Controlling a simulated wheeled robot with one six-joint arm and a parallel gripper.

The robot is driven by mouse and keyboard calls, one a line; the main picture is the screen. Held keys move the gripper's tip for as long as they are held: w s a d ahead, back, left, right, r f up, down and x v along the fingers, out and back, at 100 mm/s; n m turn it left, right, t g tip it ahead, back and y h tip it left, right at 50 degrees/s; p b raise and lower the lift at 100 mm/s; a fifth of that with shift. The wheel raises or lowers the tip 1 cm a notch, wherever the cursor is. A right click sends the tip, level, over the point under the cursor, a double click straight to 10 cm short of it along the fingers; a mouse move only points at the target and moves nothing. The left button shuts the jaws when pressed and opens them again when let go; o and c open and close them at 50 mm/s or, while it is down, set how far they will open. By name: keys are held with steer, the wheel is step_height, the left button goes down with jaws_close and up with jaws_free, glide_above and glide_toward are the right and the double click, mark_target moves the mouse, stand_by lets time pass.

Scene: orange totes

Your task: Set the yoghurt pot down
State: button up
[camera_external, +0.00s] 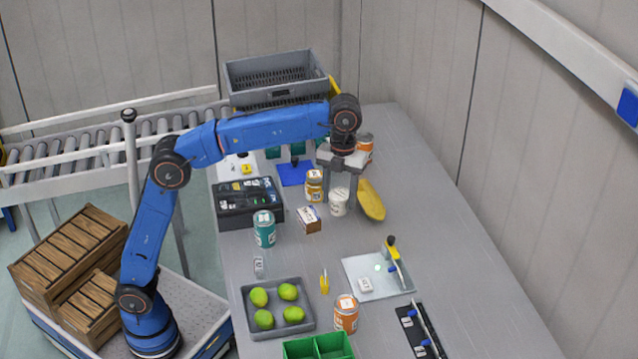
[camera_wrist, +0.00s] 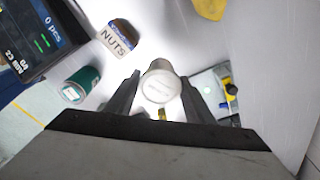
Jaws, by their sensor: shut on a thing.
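The yoghurt pot (camera_external: 338,204) is a small white tub, upright, beside a yellow banana-like item. In the wrist view the pot (camera_wrist: 161,82) sits between the two fingers, with its round pale lid facing the camera. My gripper (camera_external: 340,195) points straight down and is shut on the pot, one finger on each side; the fingers also show in the wrist view (camera_wrist: 160,90). The pot is at or just above the grey table (camera_external: 460,270). I cannot tell whether its base touches.
A spice-like jar (camera_external: 314,186) and a nuts box (camera_external: 308,219) stand close on the left. The yellow item (camera_external: 371,200) lies close on the right. A teal can (camera_external: 264,229) and a dark scale (camera_external: 248,203) are further left.

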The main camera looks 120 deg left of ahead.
steer(key=s+a+n, duration=0.3)
steer(key=a+n, duration=0.1)
steer(key=a, duration=0.5)
steer(key=s+a+n+t, duration=0.1)
steer(key=s+a+n, duration=0.25)
steer(key=a, duration=0.55)
steer(key=s+a+n, duration=0.2)
steer(key=a+n, duration=0.3)
steer(key=a, duration=0.4)
steer(key=shift+m+y, duration=0.25)
steer(key=shift+y, duration=0.05)
steer(key=shift+f, duration=5.2)
steer(key=shift+w+f, duration=0.1)
steer(key=o, duration=1.2)
steer(key=shift+c, duration=0.2)
step_height(320, 180, up, 12)
steer(key=s, duration=0.1)
steer(key=shift+s+a, duration=0.2)
steer(key=shift+a, duration=0.05)
